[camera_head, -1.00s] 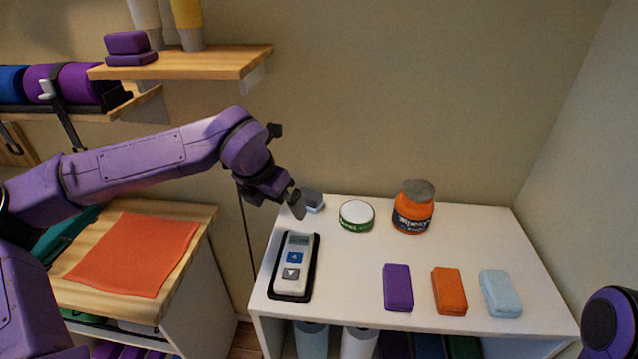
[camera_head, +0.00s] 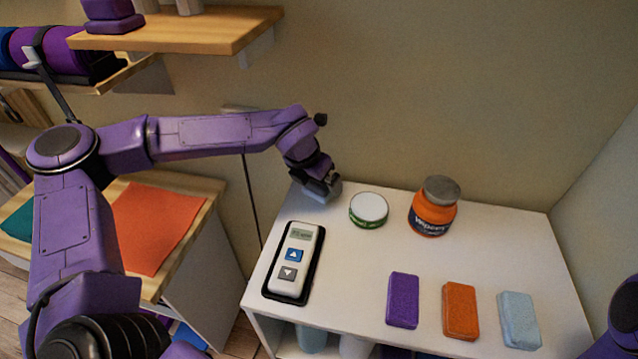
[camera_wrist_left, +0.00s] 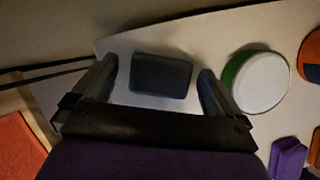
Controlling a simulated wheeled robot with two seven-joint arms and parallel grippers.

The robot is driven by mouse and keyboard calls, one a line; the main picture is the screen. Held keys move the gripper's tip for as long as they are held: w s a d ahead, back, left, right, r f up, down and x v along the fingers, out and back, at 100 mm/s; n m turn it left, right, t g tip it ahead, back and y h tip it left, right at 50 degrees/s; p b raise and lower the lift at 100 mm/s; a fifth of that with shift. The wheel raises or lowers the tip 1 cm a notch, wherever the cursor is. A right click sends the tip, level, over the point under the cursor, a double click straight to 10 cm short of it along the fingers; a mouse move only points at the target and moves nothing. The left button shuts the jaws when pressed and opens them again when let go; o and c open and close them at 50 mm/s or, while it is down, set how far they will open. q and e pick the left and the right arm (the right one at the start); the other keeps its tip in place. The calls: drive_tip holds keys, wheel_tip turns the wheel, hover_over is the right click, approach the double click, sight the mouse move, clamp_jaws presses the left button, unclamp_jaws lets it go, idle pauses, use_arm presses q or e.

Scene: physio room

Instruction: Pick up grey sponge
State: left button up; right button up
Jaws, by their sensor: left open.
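The grey sponge (camera_wrist_left: 160,75) is a dark grey block lying on the white table at its back left corner. In the left wrist view it sits between the two spread fingers of my left gripper (camera_wrist_left: 157,82), with a gap on each side. In the head view the left gripper (camera_head: 321,187) is over the sponge (camera_head: 335,188) and hides most of it. My left gripper is open and holds nothing. My right gripper is out of the picture; only a purple part of my right arm shows at the right edge.
A round green tin with a white lid (camera_head: 369,209) stands close to the right of the sponge, then an orange jar (camera_head: 433,206). A device in a black tray (camera_head: 294,262) lies in front. Purple (camera_head: 403,300), orange (camera_head: 460,310) and light blue (camera_head: 519,319) blocks lie front right. A wall stands behind.

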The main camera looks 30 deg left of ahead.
use_arm(q)
drive_tip(key=shift+w+f, duration=0.15)
drive_tip(key=shift+f, duration=0.4)
drive_tip(key=c, duration=1.1)
drive_tip(key=shift+r, duration=0.1)
drive_tip(key=shift+c, duration=0.2)
wheel_tip(320, 180, up, 10)
drive_tip(key=shift+f+b, duration=0.1)
drive_tip(key=shift+b, duration=0.3)
drive_tip(key=o, duration=0.4)
drive_tip(key=shift+c, duration=1)
